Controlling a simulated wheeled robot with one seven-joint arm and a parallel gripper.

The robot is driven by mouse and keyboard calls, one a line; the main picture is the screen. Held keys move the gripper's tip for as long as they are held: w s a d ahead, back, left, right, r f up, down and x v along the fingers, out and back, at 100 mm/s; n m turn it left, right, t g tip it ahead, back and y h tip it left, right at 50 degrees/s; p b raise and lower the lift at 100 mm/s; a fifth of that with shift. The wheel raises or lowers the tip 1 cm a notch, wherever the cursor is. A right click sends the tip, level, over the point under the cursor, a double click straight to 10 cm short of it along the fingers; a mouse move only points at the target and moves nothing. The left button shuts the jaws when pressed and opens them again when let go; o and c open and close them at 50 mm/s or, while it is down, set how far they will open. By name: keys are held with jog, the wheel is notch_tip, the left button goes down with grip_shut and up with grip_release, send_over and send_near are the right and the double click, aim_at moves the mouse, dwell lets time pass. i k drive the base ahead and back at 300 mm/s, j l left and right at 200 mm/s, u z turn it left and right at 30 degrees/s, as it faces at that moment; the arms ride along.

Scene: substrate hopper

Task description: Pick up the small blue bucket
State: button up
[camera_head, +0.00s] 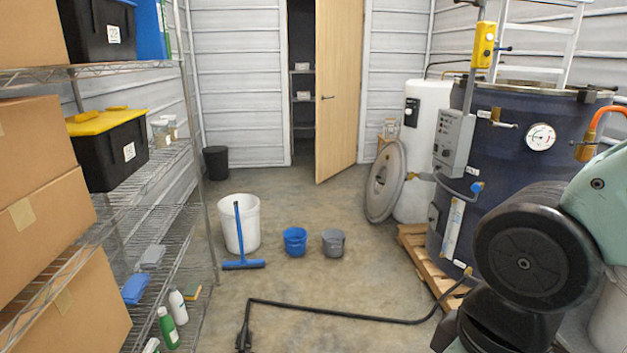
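The small blue bucket (295,241) stands upright on the concrete floor near the middle of the camera_head view. A small grey bucket (333,243) stands just to its right, with a narrow gap between them. To its left are a large white bucket (252,222) and a blue squeegee (241,240) leaning against that bucket. Part of my arm shows at the lower right, far from the blue bucket. My gripper is not visible.
A black hose (335,311) crosses the floor in front of the buckets. A wire shelf (160,165) with boxes lines the left. A large dark tank (510,140) on a wooden pallet (415,245) stands right. Floor around the buckets' front is clear.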

aim_at(295, 238)
jog(key=i, duration=2)
jog(key=i+u, duration=0.1)
jog(key=i, duration=0.55)
jog(key=i+l+u, duration=0.1)
jog(key=i, duration=0.55)
jog(key=i+l+u, duration=0.1)
jog(key=i, duration=0.5)
jog(key=l, duration=0.1)
